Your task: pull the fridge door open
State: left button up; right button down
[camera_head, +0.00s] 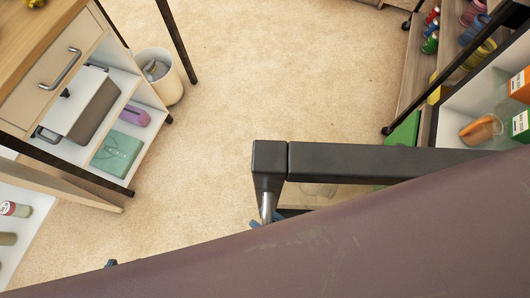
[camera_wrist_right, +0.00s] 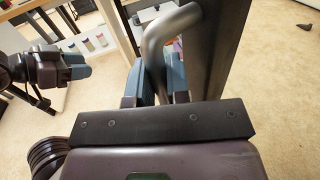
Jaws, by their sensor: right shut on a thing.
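The fridge door (camera_head: 385,162) shows in the head view as a dark bar seen from above, running right from a squared corner. It also shows as a dark upright panel in the right wrist view (camera_wrist_right: 222,50). Its silver handle (camera_wrist_right: 170,32) is on the near side. My right gripper (camera_wrist_right: 160,88) has its blue fingers around the handle and is shut on it. In the head view only a bit of it (camera_head: 262,222) shows below the handle; my own arm hides the rest. My left gripper (camera_wrist_right: 75,66) is at the left of the wrist view, away from the door; its jaw gap is unclear.
Behind the door at right is a white compartment (camera_head: 458,103) with cartons and an orange item. A dark-framed shelf (camera_head: 408,72) holds several colourful containers. A drawer cabinet (camera_head: 50,80) and a bin (camera_head: 160,88) stand at left. The carpet (camera_head: 270,70) between is clear.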

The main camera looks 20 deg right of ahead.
jog(key=shift+s, duration=0.1)
jog(key=c, duration=1.2)
grip_release()
jog(key=shift+o, duration=0.5)
jog(key=v, duration=0.7)
jog(key=shift+s+d+p, duration=0.15)
jog(key=shift+s+p, duration=0.05)
jog(key=shift+p, duration=0.1)
